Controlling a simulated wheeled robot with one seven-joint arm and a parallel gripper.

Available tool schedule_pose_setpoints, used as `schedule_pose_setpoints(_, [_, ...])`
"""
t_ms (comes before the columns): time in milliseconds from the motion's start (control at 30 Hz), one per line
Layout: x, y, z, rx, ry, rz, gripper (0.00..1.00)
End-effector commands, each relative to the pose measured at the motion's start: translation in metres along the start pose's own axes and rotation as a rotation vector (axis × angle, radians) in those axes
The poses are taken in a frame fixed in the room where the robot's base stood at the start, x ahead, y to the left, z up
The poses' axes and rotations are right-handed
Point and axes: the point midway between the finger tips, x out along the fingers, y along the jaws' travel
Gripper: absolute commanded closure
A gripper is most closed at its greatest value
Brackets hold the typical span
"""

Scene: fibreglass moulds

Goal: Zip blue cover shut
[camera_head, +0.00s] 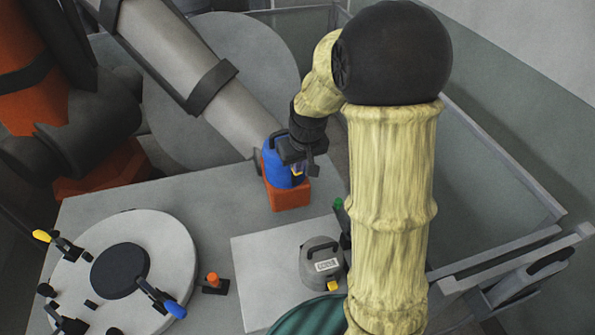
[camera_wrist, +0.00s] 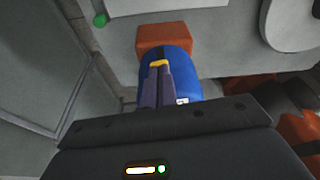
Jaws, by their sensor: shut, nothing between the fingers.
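The blue cover (camera_head: 272,168) is a rounded blue shape with a dark handle-like loop on top, set against an orange block (camera_head: 291,197) on the grey table. It also shows in the wrist view (camera_wrist: 181,63), with the orange block (camera_wrist: 163,36) beyond it. A small yellow tab (camera_wrist: 160,64) lies on the cover along a dark line, right at my fingertips. My gripper (camera_head: 297,168) is at the cover's right side, its fingers (camera_wrist: 157,80) together and empty. I cannot tell whether they touch the tab. Part of the cover is hidden behind my gripper.
A round pale mould (camera_head: 172,247) with clamps fills the table's left. A grey handled, labelled object (camera_head: 322,264) stands on a pale board (camera_head: 258,265) in front. A small orange-knobbed piece (camera_head: 214,281) sits between them. A large grey tube (camera_head: 185,65) slopes down behind the cover.

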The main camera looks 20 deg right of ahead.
Motion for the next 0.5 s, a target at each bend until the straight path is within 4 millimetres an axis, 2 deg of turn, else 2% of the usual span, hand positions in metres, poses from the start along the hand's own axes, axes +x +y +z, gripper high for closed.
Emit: schedule_pose_setpoints(500, [0.048, 0.0, 0.013, 0.0, -0.001, 0.0, 1.0])
